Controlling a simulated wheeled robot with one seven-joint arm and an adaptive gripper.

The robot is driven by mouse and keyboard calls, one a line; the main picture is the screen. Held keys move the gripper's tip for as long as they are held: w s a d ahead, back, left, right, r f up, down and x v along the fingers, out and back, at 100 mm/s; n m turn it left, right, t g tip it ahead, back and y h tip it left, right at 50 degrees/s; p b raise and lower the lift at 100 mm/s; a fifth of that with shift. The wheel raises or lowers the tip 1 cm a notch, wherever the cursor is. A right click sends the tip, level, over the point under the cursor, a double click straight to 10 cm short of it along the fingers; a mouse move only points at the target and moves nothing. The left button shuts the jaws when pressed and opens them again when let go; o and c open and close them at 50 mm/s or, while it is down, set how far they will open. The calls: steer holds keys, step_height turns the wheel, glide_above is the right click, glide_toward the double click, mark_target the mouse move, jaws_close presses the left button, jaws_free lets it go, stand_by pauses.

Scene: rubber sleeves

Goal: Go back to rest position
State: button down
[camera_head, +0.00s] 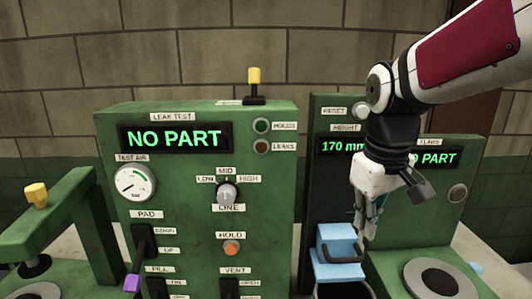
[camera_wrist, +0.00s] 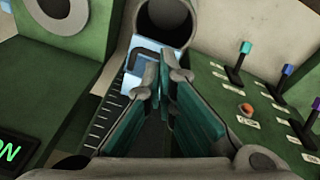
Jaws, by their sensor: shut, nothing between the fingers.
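My gripper (camera_head: 365,228) hangs from my arm at the right of the head view, pointing down in front of the height gauge panel. It is just above and to the right of a light blue block (camera_head: 340,270) with a dark handle. In the wrist view my gripper (camera_wrist: 158,80) has its two teal-padded fingers together at the tips, with nothing held. The light blue block (camera_wrist: 133,77) shows beyond the fingertips, partly hidden by them. I cannot tell whether the fingers touch it.
The leak test panel (camera_head: 195,200) stands left of my gripper, with levers and knobs. A dark-mouthed round tube (camera_wrist: 168,22) lies ahead in the wrist view. A grey disc (camera_head: 440,280) sits on the green station at right. A brick wall (camera_head: 190,50) is behind.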

steer(key=s+m+t+b, duration=0.1)
steer(key=s+m+t, duration=0.2)
steer(key=s, duration=1)
steer(key=shift+s+m+t, duration=0.15)
steer(key=shift+m+t, duration=0.25)
steer(key=shift+m, duration=0.1)
